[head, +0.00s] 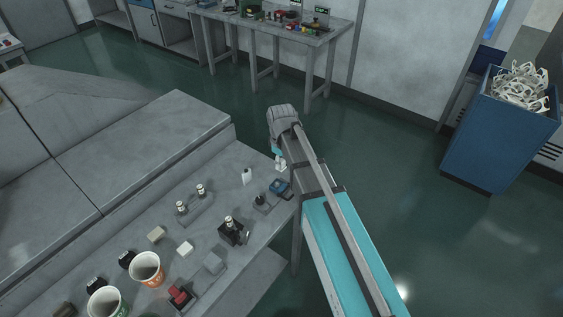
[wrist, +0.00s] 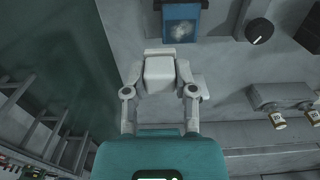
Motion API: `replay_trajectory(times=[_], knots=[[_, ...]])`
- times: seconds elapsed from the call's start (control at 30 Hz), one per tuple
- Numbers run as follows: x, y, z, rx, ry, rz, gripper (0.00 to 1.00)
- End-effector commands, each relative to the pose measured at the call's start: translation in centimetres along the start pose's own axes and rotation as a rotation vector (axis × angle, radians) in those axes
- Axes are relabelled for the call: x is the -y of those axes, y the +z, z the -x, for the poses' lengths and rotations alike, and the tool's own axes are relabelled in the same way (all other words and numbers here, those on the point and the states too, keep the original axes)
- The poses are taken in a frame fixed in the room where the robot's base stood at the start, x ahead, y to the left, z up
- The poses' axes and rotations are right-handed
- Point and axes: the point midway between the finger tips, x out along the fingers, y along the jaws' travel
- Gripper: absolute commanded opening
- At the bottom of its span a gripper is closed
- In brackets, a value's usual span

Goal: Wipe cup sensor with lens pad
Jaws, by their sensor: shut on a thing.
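My gripper (wrist: 160,85) is shut on a pale, blocky pad (wrist: 160,68), which I take for the lens pad; the fingers sit on either side of it. In the head view my gripper (head: 281,165) is at the right end of the grey bench. A small blue unit with a smudged, whitish window (wrist: 182,22), likely the cup sensor, lies just beyond the pad in the wrist view. In the head view the blue unit (head: 280,187) is just below the gripper, partly hidden by my arm. I cannot tell whether pad and unit touch.
A black knob (head: 260,199) stands beside the blue unit. Small vials (head: 200,190) stand in a grey holder, with a black fixture (head: 233,232), pale blocks (head: 185,248) and paper cups (head: 147,268) farther along. A blue bin (head: 500,135) stands at right. Floor beyond the bench is clear.

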Motion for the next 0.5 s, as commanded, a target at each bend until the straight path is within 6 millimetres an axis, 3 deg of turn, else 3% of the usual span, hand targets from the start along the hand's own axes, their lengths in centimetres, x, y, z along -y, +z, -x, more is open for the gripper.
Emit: replay_trajectory(times=[0.27,0.5], knots=[[0.0,0.0,0.3,0.000,0.000,0.000,0.00],[0.0,0.0,1.9,0.000,0.000,0.000,0.00]])
